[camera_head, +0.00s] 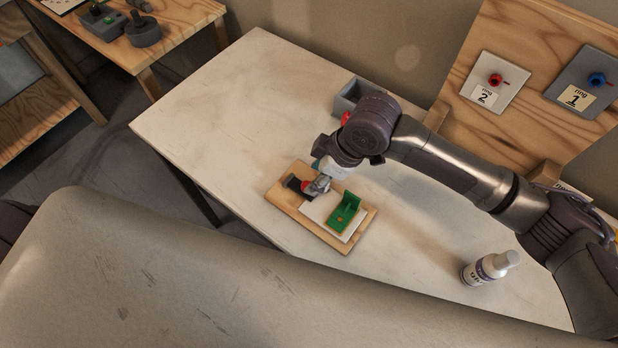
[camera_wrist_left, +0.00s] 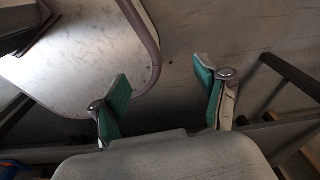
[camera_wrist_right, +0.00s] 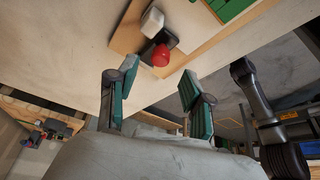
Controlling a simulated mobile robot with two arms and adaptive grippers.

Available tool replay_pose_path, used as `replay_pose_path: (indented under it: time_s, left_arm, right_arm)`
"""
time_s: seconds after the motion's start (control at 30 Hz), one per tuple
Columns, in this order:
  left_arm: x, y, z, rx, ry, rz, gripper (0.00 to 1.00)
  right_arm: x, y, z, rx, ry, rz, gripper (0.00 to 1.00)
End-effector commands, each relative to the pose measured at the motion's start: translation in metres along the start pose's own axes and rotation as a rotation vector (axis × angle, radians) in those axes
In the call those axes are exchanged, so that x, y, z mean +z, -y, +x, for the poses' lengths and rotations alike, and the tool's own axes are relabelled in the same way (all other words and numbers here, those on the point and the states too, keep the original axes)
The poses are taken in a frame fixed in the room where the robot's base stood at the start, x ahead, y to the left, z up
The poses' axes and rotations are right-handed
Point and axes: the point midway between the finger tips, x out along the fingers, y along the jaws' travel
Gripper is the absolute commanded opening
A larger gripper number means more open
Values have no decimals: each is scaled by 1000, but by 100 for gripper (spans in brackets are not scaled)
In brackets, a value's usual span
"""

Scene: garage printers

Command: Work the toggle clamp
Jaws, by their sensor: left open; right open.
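The toggle clamp (camera_head: 319,185) is small and grey, with a red part and a black part. It sits on a wooden board (camera_head: 284,198) on the light table, partly hidden by my right gripper. A green bracket (camera_head: 344,212) stands on a white plate on the same board. In the right wrist view, the clamp's red knob (camera_wrist_right: 160,56) shows beyond the fingertips, apart from them. My right gripper (camera_head: 318,166) hangs over the board's far side; its teal fingers (camera_wrist_right: 150,88) are open and empty. My left gripper (camera_wrist_left: 162,84) is open and empty, away from the table.
A grey box (camera_head: 346,98) is behind my right wrist. A wooden panel with knobs marked ring 2 (camera_head: 497,80) and ring 1 (camera_head: 592,82) stands at the back right. The table's left part is clear.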

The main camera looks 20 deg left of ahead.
Motion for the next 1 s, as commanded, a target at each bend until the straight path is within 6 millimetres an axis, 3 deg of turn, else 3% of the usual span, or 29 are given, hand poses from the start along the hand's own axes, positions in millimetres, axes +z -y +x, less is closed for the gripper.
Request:
replay_pose_path:
  time_s: [0.13, 0.3, 0.67, 0.9, 1.0]
  left_arm:
    - [-16, 2, -4, -3, -25, 0, 74]
    - [-19, 2, -5, -3, -28, 1, 74]
    - [-8, 1, -5, -1, -11, 1, 74]
    - [-7, 1, -5, -1, -10, 1, 74]
    - [-7, 1, -5, -1, -10, 1, 74]
  right_arm:
    - [0, 1, 26, -2, 1, 0, 51]
    - [-1, 0, 42, -1, -1, 1, 51]
    - [0, 0, 47, 0, 0, -1, 51]
    - [0, 0, 47, 0, -1, -1, 11]
    - [0, 0, 47, 0, -1, 0, 0]
